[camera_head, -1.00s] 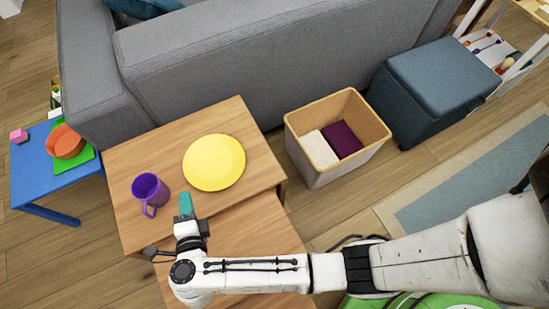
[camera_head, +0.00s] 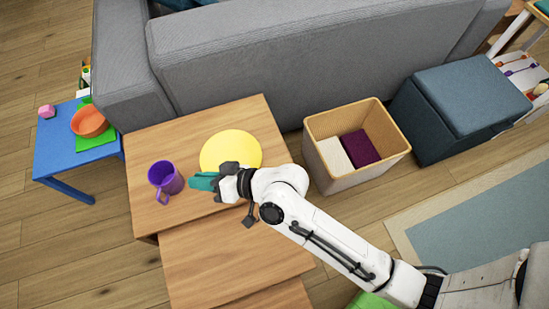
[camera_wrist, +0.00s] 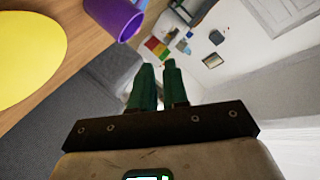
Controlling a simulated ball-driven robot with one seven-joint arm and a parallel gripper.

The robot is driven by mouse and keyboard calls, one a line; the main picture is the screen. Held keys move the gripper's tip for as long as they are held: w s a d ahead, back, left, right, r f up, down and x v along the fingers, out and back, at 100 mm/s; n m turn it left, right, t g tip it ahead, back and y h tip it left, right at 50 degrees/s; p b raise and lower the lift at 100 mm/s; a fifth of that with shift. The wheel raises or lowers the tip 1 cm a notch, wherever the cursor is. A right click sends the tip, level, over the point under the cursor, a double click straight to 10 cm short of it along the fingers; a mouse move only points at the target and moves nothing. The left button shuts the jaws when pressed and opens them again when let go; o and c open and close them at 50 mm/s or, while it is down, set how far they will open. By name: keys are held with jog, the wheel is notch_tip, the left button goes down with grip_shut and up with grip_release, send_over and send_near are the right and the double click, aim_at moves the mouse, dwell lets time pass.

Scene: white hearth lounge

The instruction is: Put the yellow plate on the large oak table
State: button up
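The yellow plate (camera_head: 231,149) lies flat on the upper wooden table (camera_head: 146,213), near its right side. My gripper (camera_head: 200,182) is over this table, between the plate and a purple mug, and partly covers the plate's near edge in the head view. Its green fingers point left, toward the mug. In the wrist view the fingers (camera_wrist: 158,78) are a little apart with nothing between them. The plate (camera_wrist: 28,55) also shows at that view's left edge. I cannot tell whether this is the large oak table.
The purple mug (camera_head: 165,180) stands left of my fingers. Lower wooden tables (camera_head: 235,265) are in front. A grey sofa (camera_head: 310,60) backs the table. A basket (camera_head: 330,175) and a blue ottoman (camera_head: 455,105) stand right. A blue table (camera_head: 60,155) stands left.

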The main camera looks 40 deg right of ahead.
jog(key=s+d+f+g+h, duration=0.2)
jog(key=s+d+g+h, duration=0.2)
jog(key=s+d, duration=0.6)
jog(key=s+d+f+g+h, duration=0.3)
jog(key=s+d+g+h, duration=0.2)
jog(key=s+d, duration=0.6)
jog(key=shift+s+g, duration=0.7)
jog(key=shift+g, duration=0.1)
